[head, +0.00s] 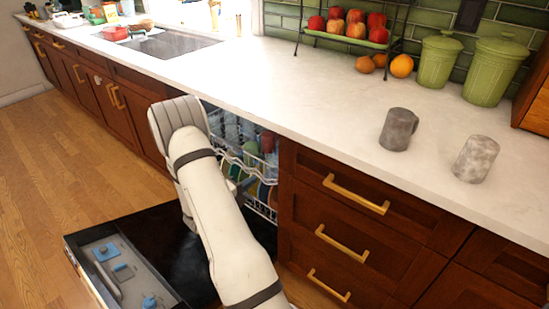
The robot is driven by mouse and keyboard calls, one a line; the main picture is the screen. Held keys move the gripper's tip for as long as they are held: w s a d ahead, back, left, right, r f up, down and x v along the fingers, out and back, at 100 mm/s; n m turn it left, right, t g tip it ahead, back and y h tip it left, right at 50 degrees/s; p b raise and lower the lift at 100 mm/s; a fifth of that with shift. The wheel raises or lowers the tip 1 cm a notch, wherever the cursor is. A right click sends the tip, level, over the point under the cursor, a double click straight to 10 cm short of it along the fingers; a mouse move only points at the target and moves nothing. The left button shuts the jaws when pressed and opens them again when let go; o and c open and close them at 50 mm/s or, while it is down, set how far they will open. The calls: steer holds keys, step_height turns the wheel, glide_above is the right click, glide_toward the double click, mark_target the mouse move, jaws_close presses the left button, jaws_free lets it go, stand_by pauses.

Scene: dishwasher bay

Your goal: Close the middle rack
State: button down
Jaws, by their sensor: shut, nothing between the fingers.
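The dishwasher stands open under the counter, its door (151,232) folded down flat. A white wire rack with a wavy front edge (262,172) shows in the opening, right of my arm; it looks like the middle rack. Green and red dishes (267,141) stand in or behind it. How far this rack is pulled out is hard to tell, because my arm covers its left part. My arm reaches over the door to the front of the opening and bends down there. My gripper is hidden behind the arm.
Wooden drawers with gold handles (342,246) adjoin the opening on the right. Wooden floor (45,165) lies clear on the left.

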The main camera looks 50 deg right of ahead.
mark_target(275, 169)
steer(key=shift+n+t, duration=0.3)
steer(key=shift+n, duration=0.4)
steer(key=d, duration=0.4)
steer(key=w+d+b, duration=0.1)
steer(key=d, duration=0.4)
steer(key=d+f, duration=0.1)
steer(key=d, duration=0.4)
steer(key=shift+w+d+b, duration=0.1)
steer(key=shift+w+b, duration=0.2)
steer(key=shift+w, duration=0.1)
steer(key=shift+w, duration=0.1)
